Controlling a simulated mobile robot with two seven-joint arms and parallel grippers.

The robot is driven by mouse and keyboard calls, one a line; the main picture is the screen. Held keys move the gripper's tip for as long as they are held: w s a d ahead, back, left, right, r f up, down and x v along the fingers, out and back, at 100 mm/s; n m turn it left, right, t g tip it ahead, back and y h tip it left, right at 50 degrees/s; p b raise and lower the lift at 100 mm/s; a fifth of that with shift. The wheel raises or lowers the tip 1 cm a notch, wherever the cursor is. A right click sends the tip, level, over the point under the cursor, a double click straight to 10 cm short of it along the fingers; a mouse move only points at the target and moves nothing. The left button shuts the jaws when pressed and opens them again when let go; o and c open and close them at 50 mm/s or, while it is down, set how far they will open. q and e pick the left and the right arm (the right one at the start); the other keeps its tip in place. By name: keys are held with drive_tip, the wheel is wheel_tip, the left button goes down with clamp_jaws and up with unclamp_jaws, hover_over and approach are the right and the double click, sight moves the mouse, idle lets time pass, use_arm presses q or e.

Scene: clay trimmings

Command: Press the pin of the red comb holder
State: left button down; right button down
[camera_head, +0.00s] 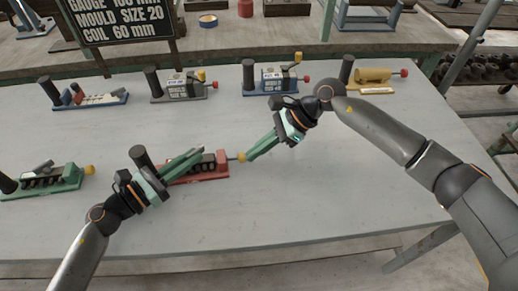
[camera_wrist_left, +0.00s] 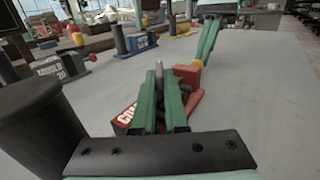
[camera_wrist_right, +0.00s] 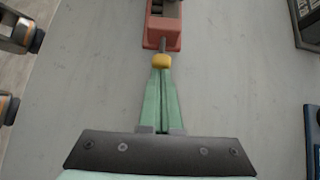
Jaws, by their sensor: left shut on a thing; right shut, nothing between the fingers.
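The red comb holder (camera_head: 208,176) lies on the grey table, with a dark post at its left and a row of dark slots. Its pin ends in a yellow knob (camera_head: 241,157) at the right end; the knob also shows in the right wrist view (camera_wrist_right: 162,61). My left gripper (camera_head: 198,152) is over the holder, shut on a narrow grey part (camera_wrist_left: 160,85) of it; the fingers hide most of that part. My right gripper (camera_head: 247,156) is shut and empty, its fingertips at the knob, in line with the pin and seemingly touching it.
A green holder (camera_head: 48,182) with a yellow knob stands at left. Blue (camera_head: 88,97), grey (camera_head: 180,88), dark blue (camera_head: 272,78) and yellow (camera_head: 373,78) holders line the back. The table (camera_head: 330,190) right of the red holder is clear.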

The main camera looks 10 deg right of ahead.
drive_tip(key=shift+s+a, duration=0.1)
drive_tip(key=shift+a, duration=1.2)
drive_tip(key=d, duration=0.5)
drive_tip(key=shift+w+r, duration=0.15)
drive_tip(key=shift+w, duration=0.1)
drive_tip(key=v, duration=0.9)
drive_tip(key=shift+r, duration=0.15)
use_arm(q)
drive_tip(key=c, duration=0.9)
unclamp_jaws()
drive_tip(key=shift+o, duration=0.2)
drive_tip(key=shift+s, duration=0.1)
